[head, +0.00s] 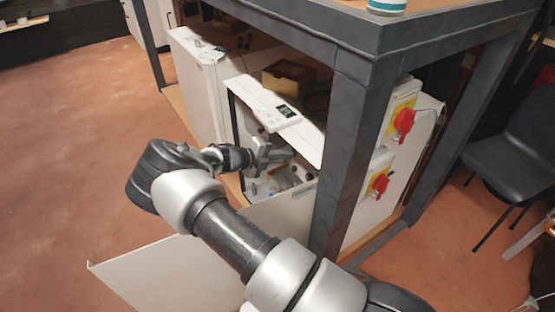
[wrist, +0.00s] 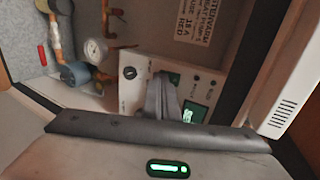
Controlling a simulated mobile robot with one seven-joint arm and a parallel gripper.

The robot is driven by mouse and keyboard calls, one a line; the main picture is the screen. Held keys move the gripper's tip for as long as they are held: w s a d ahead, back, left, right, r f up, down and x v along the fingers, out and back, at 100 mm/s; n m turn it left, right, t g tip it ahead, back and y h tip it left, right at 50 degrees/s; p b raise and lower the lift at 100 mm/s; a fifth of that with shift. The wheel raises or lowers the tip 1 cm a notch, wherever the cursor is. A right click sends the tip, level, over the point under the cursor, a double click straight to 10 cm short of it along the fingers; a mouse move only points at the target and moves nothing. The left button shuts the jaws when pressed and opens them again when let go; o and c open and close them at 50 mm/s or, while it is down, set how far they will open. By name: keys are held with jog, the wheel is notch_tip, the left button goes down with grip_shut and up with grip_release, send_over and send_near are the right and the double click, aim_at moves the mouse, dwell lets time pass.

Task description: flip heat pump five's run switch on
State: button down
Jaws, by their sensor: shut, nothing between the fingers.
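The heat pump (head: 309,142) in front of me is a white cabinet with its front open; I cannot read a number on it. Inside, in the wrist view, is a white control box (wrist: 140,92) with a round black switch or key knob (wrist: 130,72), small dark buttons and green-lit parts (wrist: 188,115). I cannot tell for sure which is the run switch. My gripper (head: 278,157) reaches into the opening. In the wrist view its fingers (wrist: 166,92) are shut and empty, in front of the box, right of the round knob, hiding part of the face. Contact cannot be told.
A pressure gauge (wrist: 95,50) and copper pipes stand left of the box. A white panel (head: 180,272) spreads below my arm. A grey frame post (head: 350,150) stands close right, with red isolator switches (head: 404,121) beyond it. Open floor (head: 70,150) lies left.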

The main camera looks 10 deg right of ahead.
dwell(0.3)
jog(key=shift+w+d+f+h, duration=0.1)
jog(key=shift+d+h, duration=0.2)
jog(key=shift+h, duration=0.1)
jog(key=shift+d+r+p, duration=0.15)
jog(key=shift+r+p, duration=0.45)
jog(key=shift+r, duration=0.35)
